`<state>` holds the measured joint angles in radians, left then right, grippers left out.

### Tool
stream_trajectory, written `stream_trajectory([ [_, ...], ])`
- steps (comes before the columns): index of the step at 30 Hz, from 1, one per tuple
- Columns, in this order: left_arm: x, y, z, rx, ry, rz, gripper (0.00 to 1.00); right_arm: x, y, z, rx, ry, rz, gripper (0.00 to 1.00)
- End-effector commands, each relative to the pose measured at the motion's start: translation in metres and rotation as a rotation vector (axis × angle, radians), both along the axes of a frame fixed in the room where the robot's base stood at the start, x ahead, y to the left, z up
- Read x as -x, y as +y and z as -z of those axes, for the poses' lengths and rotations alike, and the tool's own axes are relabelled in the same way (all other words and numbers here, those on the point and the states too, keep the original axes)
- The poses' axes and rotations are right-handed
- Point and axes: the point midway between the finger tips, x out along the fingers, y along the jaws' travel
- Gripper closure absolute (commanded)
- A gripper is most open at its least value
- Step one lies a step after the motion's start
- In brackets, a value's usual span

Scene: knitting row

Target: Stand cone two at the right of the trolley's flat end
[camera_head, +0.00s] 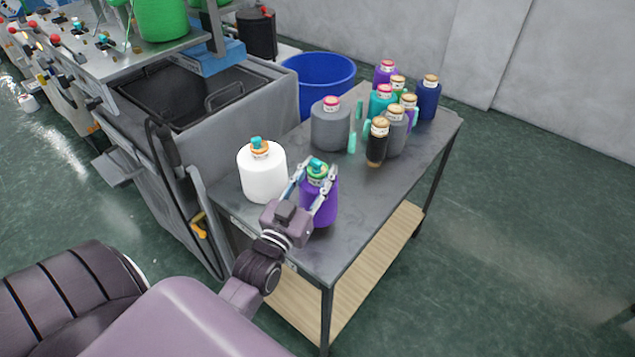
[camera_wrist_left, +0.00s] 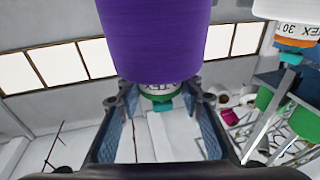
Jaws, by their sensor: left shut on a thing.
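The trolley (camera_head: 345,235) has a dark grey flat top. A purple cone (camera_head: 320,207) with a green top is upright over its near end, on the right; I cannot tell whether its base touches the surface. My left gripper (camera_head: 315,174) is shut on the cone's top. In the left wrist view the purple cone (camera_wrist_left: 155,40) hangs into the picture between the fingers (camera_wrist_left: 160,97), its label partly hidden. A white cone (camera_head: 263,178) with an orange and teal top stands just left of it. My right gripper is not in view.
A large grey cone (camera_head: 330,130) stands mid-trolley, with several smaller cones (camera_head: 395,130) crowded at the far end. The top's right side is bare. A knitting machine (camera_head: 200,110) borders the left, with a blue bin (camera_head: 320,72) behind. A wooden shelf (camera_head: 375,265) lies below.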

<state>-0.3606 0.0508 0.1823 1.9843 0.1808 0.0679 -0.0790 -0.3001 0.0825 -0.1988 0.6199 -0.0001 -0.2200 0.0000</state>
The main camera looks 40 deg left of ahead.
Motion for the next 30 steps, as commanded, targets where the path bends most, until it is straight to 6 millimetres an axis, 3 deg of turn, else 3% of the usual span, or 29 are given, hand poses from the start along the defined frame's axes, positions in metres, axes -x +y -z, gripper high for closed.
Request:
stream_trajectory([
  [6,0.000,0.000,0.030,-0.001,0.001,0.001,1.00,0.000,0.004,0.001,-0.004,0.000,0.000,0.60],
  [19,0.000,0.000,0.037,-0.001,-0.001,0.001,1.00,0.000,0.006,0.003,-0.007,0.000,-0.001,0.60],
  [20,0.000,0.000,0.038,0.000,0.002,0.001,0.63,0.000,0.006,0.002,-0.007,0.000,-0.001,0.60],
  [24,0.000,0.000,0.038,0.000,0.002,0.001,0.48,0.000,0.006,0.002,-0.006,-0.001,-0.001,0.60],
  [30,0.000,0.000,0.037,0.000,0.002,0.000,0.48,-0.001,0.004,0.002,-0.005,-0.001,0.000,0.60],
])
